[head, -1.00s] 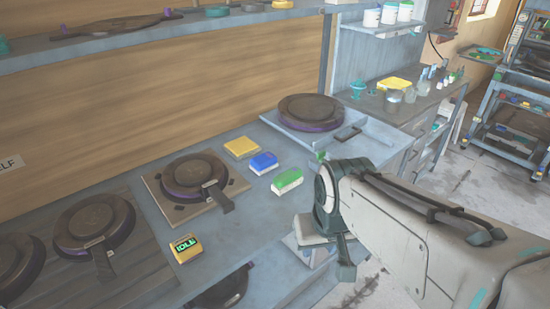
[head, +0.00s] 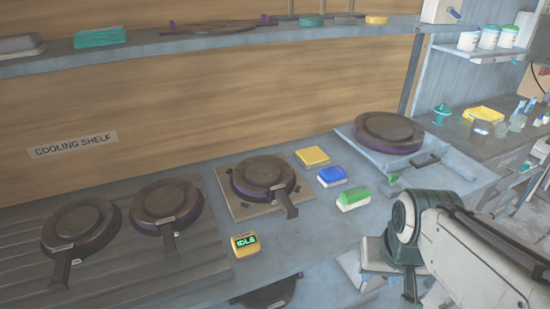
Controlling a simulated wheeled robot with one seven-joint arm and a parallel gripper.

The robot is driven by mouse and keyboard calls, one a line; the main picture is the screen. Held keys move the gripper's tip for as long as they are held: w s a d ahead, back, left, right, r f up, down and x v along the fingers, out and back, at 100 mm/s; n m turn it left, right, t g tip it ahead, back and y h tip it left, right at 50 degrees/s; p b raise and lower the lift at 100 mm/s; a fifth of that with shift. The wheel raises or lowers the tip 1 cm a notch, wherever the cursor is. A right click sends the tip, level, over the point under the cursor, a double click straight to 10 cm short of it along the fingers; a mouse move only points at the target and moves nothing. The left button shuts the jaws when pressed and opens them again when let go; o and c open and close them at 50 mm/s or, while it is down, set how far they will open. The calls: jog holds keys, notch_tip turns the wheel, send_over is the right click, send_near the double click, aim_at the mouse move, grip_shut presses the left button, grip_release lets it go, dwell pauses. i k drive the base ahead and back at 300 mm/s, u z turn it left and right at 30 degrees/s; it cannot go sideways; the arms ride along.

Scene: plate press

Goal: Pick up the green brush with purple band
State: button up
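A green-topped block with a pale lower part (head: 353,198), brush-like in shape, lies on the blue-grey bench (head: 310,231). It is right of a blue-topped block (head: 332,176). I cannot make out a purple band on it. My arm comes in from the lower right, and its dark joint is a little to the right of and below the green block. My gripper's fingers do not show, so I cannot see whether they hold anything. A small green piece (head: 392,180) shows just above my arm; I cannot tell what it belongs to.
A yellow block (head: 312,156) lies behind the blue one. Round dark presses (head: 262,177) stand along the bench, one at back right (head: 388,132). A yellow display box reading IDLE (head: 245,244) sits at the front. An overhead shelf (head: 215,45) holds a teal block (head: 101,37) and a green block (head: 311,20).

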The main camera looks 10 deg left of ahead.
aim_at(349, 199)
jog(key=u, duration=0.3)
jog(key=k, duration=0.7)
jog(key=u, duration=0.5)
jog(key=k, duration=0.5)
jog(key=z, duration=0.85)
jog(key=i, duration=1.6)
jog(key=u, duration=0.45)
